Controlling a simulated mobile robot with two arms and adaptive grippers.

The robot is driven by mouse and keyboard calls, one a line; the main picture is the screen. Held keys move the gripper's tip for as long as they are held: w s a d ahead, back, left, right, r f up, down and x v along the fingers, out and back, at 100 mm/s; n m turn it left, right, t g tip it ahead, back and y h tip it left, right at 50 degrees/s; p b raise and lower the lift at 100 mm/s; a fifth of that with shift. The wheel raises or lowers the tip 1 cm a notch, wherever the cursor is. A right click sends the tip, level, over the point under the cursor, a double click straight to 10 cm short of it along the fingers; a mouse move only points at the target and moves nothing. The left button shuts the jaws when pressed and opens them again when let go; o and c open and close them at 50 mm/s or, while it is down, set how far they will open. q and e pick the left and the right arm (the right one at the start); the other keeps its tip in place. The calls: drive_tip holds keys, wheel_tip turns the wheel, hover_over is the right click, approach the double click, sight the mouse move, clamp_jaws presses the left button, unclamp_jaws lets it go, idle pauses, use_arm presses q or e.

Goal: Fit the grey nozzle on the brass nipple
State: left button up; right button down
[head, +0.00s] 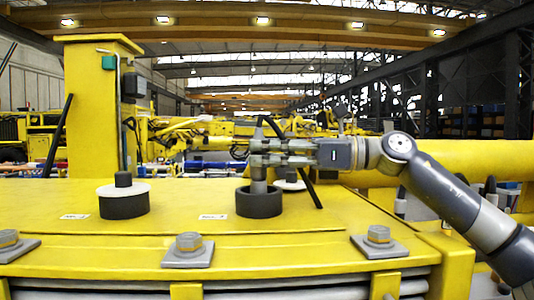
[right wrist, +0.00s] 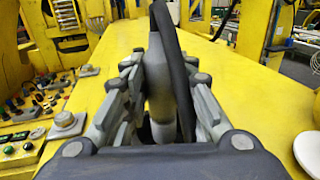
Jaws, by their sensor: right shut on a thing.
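The grey nozzle (head: 259,176) stands upright in my right gripper (head: 264,153). The gripper comes in from the right and is shut on the nozzle. The nozzle's lower end is at the open top of a dark round cup (head: 259,205) on the yellow deck. The brass nipple is not visible; the cup wall may hide it. I cannot tell whether the nozzle touches anything inside. In the right wrist view the nozzle (right wrist: 157,75) sits between the fingers (right wrist: 160,105), with a black hose (right wrist: 177,70) running beside it. My left gripper is not in view.
Another dark cup (head: 123,207) with a white disc (head: 124,188) stands to the left. A further white disc (head: 291,184) shows behind the gripper. Large bolts (head: 188,245) line the deck's front edge. A yellow post (head: 90,110) rises at left.

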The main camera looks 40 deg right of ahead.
sight(266, 168)
drive_tip(key=shift+f+b, duration=1.05)
drive_tip(key=shift+b, duration=0.1)
idle(0.6)
drive_tip(key=shift+a+f, duration=0.1)
drive_tip(key=shift+f, duration=0.4)
drive_tip(key=shift+a, duration=0.1)
idle(0.3)
drive_tip(key=shift+r+g+p, duration=0.1)
drive_tip(key=shift+g+p, duration=0.3)
drive_tip(key=shift+p, duration=0.15)
drive_tip(key=c, duration=1.5)
unclamp_jaws()
drive_tip(key=shift+o, duration=1.4)
drive_tip(key=shift+w+r, duration=0.15)
drive_tip(key=shift+w, duration=0.15)
